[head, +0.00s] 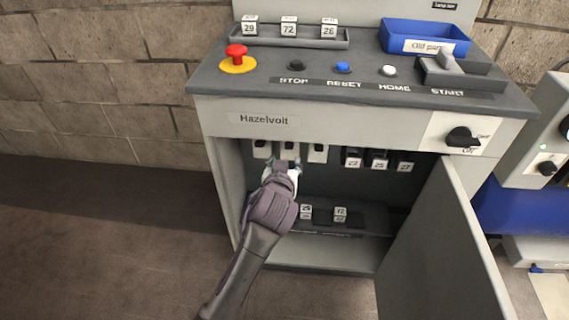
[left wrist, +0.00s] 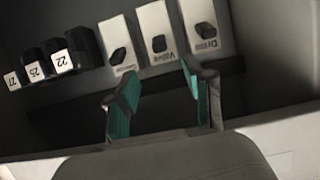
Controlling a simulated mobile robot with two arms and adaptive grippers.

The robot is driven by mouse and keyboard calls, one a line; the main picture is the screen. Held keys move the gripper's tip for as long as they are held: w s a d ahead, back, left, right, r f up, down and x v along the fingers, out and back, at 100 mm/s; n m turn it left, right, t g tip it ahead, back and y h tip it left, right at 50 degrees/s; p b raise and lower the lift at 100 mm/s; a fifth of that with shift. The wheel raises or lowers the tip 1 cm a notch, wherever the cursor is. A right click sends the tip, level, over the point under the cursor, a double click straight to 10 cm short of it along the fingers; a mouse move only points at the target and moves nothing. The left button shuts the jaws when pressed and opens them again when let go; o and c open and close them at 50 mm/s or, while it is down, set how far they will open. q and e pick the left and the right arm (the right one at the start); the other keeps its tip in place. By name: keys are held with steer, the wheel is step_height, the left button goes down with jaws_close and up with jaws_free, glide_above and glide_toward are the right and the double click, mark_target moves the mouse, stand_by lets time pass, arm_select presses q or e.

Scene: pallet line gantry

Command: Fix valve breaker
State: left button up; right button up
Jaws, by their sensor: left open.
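The valve breaker (left wrist: 159,31) is the middle of three white breakers with black levers. Its label reads Valve, upside down in the left wrist view. In the head view this middle breaker (head: 289,149) hangs in the open cabinet, just above my left gripper (head: 283,165). My left gripper also shows in the left wrist view (left wrist: 160,84); its green-padded fingers are apart and empty, with the valve breaker beyond the gap. The Drive breaker (left wrist: 194,20) and a third breaker (left wrist: 122,42) flank it. I cannot tell whether the fingers touch anything. My right gripper is not in view.
Black numbered blocks (head: 377,159) hang right of the breakers. More numbered blocks (head: 340,213) sit on a tray below. The cabinet door (head: 435,250) stands open at right. The console above has a red emergency button (head: 236,52) and a blue bin (head: 430,34).

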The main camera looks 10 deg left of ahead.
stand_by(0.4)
